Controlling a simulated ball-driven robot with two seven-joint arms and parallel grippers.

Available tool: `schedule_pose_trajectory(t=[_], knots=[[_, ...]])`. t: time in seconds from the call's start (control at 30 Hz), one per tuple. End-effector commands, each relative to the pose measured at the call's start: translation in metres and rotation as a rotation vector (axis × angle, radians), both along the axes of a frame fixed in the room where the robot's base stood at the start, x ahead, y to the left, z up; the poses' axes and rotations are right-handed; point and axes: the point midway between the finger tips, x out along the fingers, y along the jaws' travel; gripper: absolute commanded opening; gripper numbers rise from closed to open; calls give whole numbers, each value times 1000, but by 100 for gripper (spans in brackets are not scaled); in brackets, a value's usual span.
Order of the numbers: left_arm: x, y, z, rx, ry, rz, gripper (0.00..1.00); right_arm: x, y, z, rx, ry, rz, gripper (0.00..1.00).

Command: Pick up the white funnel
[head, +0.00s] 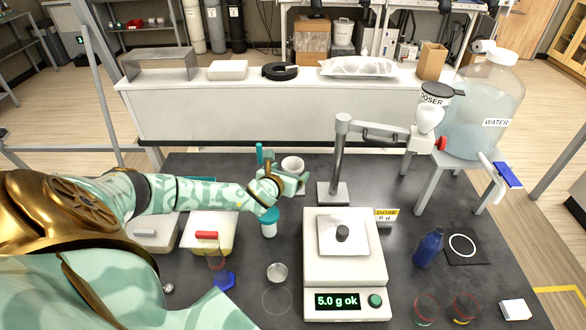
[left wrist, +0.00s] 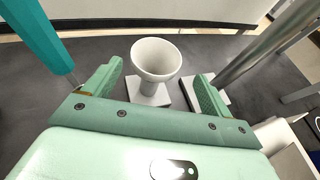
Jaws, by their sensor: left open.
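The white funnel (head: 292,164) stands wide end up near the far edge of the dark table, just beyond my left gripper (head: 288,178). In the left wrist view the funnel (left wrist: 157,58) is upright on a small white square base (left wrist: 150,95). The left gripper (left wrist: 159,78) is open and empty, with one green finger toward each side of the funnel. I cannot tell whether either finger touches it. My right gripper is not in view.
A grey post (head: 338,150) with a doser arm stands right of the funnel. A teal-capped bottle (head: 268,224) is near my gripper. A scale (head: 343,262) reads "5.0 g ok". A blue bottle (head: 429,247) and a water tank (head: 482,110) stand at right.

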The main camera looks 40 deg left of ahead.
Motion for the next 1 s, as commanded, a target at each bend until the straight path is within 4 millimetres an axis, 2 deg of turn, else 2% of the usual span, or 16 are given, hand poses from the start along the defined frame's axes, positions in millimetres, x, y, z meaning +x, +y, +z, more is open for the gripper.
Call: schedule_pose_trajectory(t=[0.3, 0.57, 0.73, 0.77, 1.0], knots=[[38, 19, -19, 1, -2, 1, 84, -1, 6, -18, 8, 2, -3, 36], [42, 21, -18, 1, -1, 1, 84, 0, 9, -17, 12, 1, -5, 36], [42, 21, -18, 1, -1, 1, 40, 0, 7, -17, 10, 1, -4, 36], [42, 21, -18, 1, -1, 1, 37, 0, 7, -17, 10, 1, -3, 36], [41, 21, -18, 1, -1, 1, 37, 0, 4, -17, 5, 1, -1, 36]])
